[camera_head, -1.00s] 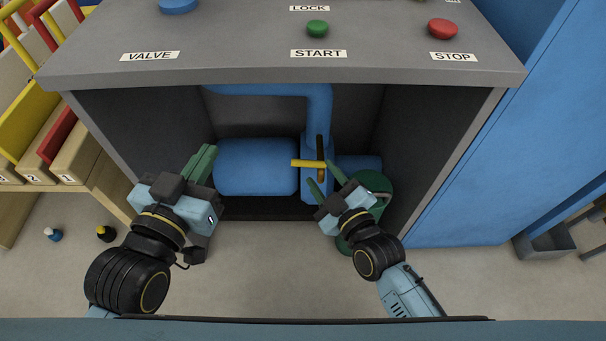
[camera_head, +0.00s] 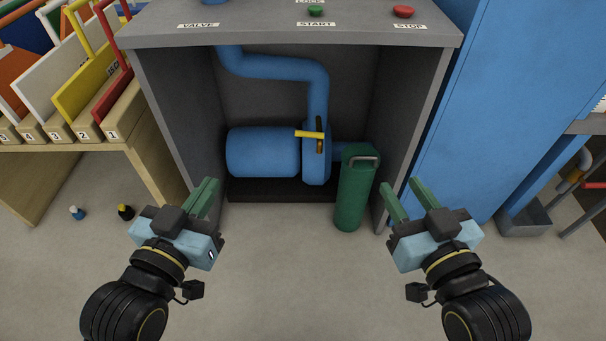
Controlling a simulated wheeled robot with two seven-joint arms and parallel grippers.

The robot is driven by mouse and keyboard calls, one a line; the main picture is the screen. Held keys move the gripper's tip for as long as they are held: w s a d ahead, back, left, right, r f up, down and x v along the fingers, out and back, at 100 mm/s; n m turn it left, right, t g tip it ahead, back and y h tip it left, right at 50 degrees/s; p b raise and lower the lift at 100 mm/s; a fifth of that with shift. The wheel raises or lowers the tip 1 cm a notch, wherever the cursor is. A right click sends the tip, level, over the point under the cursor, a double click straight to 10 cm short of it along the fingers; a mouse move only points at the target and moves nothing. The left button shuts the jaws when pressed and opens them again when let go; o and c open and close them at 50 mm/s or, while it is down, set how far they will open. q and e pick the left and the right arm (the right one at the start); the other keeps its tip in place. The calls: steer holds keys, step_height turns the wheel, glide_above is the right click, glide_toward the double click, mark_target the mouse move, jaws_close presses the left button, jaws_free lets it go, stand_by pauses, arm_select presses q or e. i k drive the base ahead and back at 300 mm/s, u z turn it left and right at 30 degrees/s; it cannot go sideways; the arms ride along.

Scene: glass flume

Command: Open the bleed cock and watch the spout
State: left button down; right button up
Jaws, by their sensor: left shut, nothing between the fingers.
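The blue pump (camera_head: 262,152) lies inside the open grey cabinet. A yellow lever (camera_head: 308,134), which looks like the bleed cock's handle, points left, roughly level, on the pump's right end. A narrow dark and brass-coloured upright piece (camera_head: 320,146) is beside it; I cannot tell if it is the spout. No water is visible. My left gripper (camera_head: 207,189) is shut and empty, in front of the cabinet's left side. My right gripper (camera_head: 402,187) is open and empty, in front of the right side, well apart from the lever.
A green canister (camera_head: 351,200) with a handle stands in front of the pump's right side. The cabinet top (camera_head: 350,31) carries labelled buttons.

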mark_target(319, 134)
steer(key=u, duration=0.85)
steer(key=k, duration=0.15)
steer(key=z, duration=1.65)
steer(key=i, duration=1.15)
steer(key=u, duration=0.35)
